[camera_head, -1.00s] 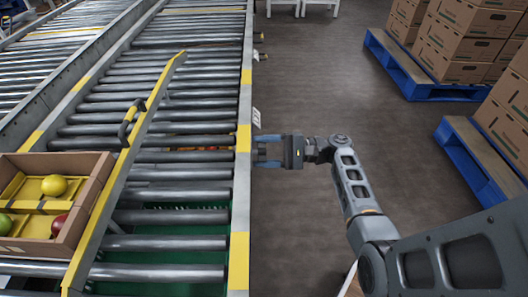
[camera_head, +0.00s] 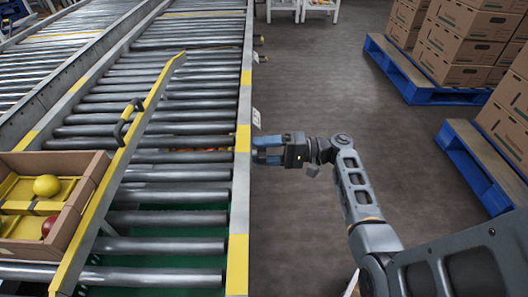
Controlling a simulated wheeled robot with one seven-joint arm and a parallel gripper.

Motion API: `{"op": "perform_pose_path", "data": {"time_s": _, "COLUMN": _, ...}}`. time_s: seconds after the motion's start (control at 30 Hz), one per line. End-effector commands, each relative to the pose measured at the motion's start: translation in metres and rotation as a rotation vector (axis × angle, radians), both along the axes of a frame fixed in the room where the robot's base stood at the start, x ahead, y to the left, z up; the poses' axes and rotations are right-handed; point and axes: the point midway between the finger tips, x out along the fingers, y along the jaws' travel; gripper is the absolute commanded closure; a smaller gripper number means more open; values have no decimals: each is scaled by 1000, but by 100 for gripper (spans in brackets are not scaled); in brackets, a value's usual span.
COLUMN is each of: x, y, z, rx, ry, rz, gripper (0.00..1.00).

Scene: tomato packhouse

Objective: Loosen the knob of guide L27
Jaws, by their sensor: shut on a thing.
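My gripper (camera_head: 268,150) is at the right side rail (camera_head: 243,170) of the roller conveyor, level with the rail's outer face. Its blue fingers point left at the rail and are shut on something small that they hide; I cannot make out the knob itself. A small white label (camera_head: 256,118) stands on the rail just beyond the gripper, its writing too small to read. A yellow-edged guide bar (camera_head: 118,160) with a dark handle (camera_head: 128,115) runs diagonally across the rollers.
An open cardboard box (camera_head: 80,213) with a yellow and a red fruit rests against the guide bar's left side. Blue pallets (camera_head: 470,155) with stacked cartons (camera_head: 465,45) stand at the right. The grey floor between conveyor and pallets is clear.

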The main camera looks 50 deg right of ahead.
Motion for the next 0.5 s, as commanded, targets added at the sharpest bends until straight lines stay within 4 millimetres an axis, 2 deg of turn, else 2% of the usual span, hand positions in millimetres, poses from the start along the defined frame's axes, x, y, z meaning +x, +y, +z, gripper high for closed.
{"op": "perform_pose_path", "data": {"time_s": 0.4, "x": -1, "y": 0, "z": -1, "rx": -5, "ry": -2, "rz": -1, "gripper": 69}}
{"op": "perform_pose_path", "data": {"time_s": 0.43, "x": -1, "y": 0, "z": -1, "rx": -5, "ry": -2, "rz": -1, "gripper": 38}}
{"op": "perform_pose_path", "data": {"time_s": 0.5, "x": -1, "y": 0, "z": -1, "rx": -5, "ry": -2, "rz": -1, "gripper": 31}}
